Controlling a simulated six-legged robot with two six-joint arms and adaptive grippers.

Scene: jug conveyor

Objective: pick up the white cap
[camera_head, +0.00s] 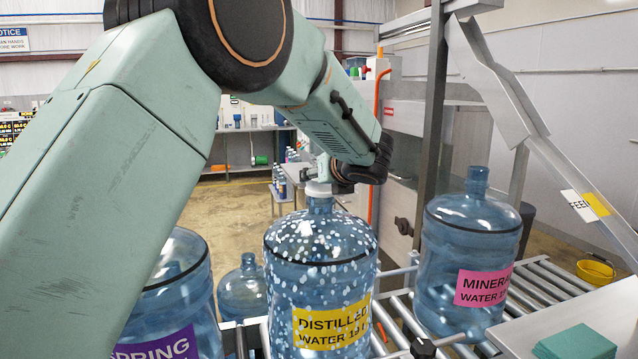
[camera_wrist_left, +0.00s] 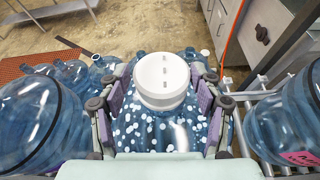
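The white cap (camera_head: 318,189) is at the neck of the blue distilled water jug (camera_head: 318,285), which has white spots and a yellow label. In the left wrist view, the cap (camera_wrist_left: 162,80) is round, with a few dark marks in a row on top. My left gripper (camera_head: 328,175) is at the jug's neck. In the wrist view its fingers (camera_wrist_left: 162,95) stand on both sides of the cap, with a visible gap on each side. The gripper partly hides the cap in the head view. My right gripper is not in view.
A spring water jug (camera_head: 165,310) with a purple label stands left, partly behind my arm. A mineral water jug (camera_head: 470,260) with a pink label stands right on the roller conveyor (camera_head: 545,285). A metal frame post (camera_head: 432,130) rises behind. Another jug (camera_head: 243,287) stands farther back.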

